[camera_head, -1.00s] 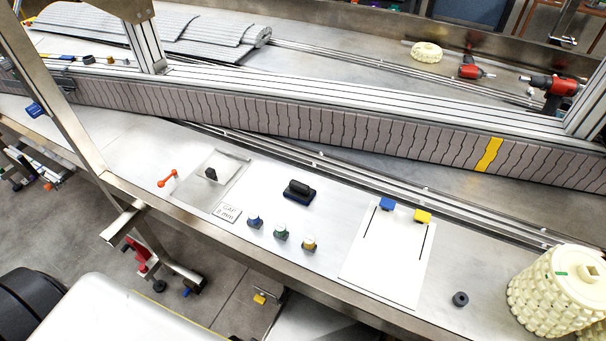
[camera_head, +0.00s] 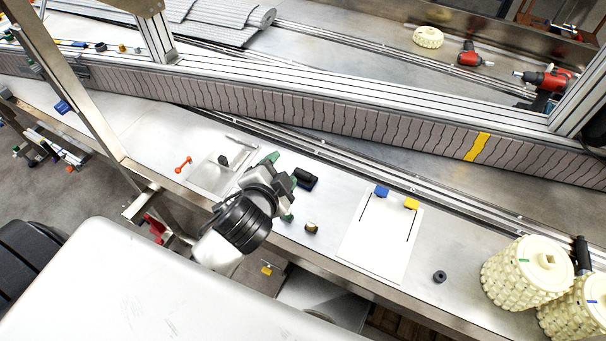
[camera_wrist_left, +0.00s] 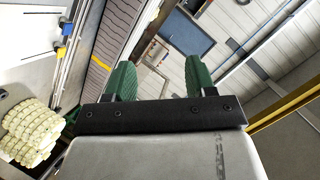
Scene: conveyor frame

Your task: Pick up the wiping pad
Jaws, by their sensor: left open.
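The wiping pad, which appears to be the dark block with a black handle (camera_head: 307,178), lies on the metal worktop, partly hidden behind my left gripper. My left gripper (camera_head: 283,170) is just left of it in the head view, with green fingers apart and nothing between them. Whether it touches the pad cannot be told. The wrist view shows the same open green fingers (camera_wrist_left: 160,78); the pad is not visible there. My right gripper is not in view.
A white sheet (camera_head: 378,245) with blue (camera_head: 381,192) and yellow (camera_head: 411,203) blocks lies right of the pad. A knob (camera_head: 311,227) stands in front of the pad. The conveyor frame (camera_head: 330,118) runs behind. Cream rollers (camera_head: 527,283) stand at the right.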

